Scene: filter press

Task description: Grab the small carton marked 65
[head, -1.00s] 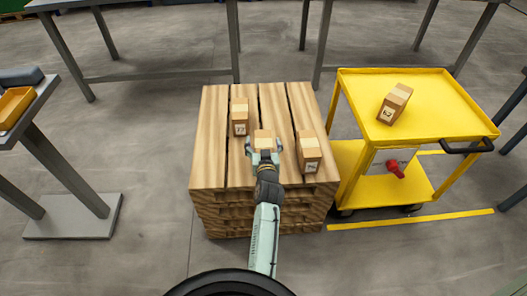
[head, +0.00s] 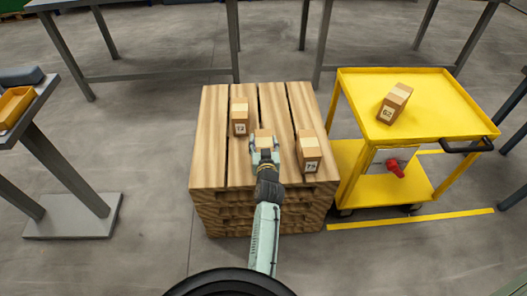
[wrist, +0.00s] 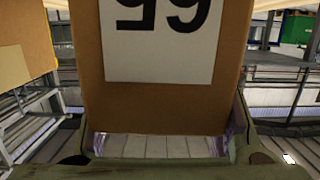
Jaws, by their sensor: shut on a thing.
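The carton marked 65 (head: 263,136) stands on the wooden pallet stack between two other cartons. In the wrist view the carton (wrist: 165,105) fills the middle, its white label upside down and cut by the top edge. My gripper (head: 265,149) is shut on this carton, with a finger on each side of it. My gripper's lower parts also show in the wrist view (wrist: 165,145). I cannot tell whether the carton's base touches the wood, since my gripper hides its lower front.
A carton marked 12 (head: 240,118) is to the left on the pallet stack (head: 209,140), and one marked 75 (head: 309,152) is close on the right. A yellow cart (head: 440,95) at right bears a carton marked 62 (head: 394,104). Grey tables stand behind and left.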

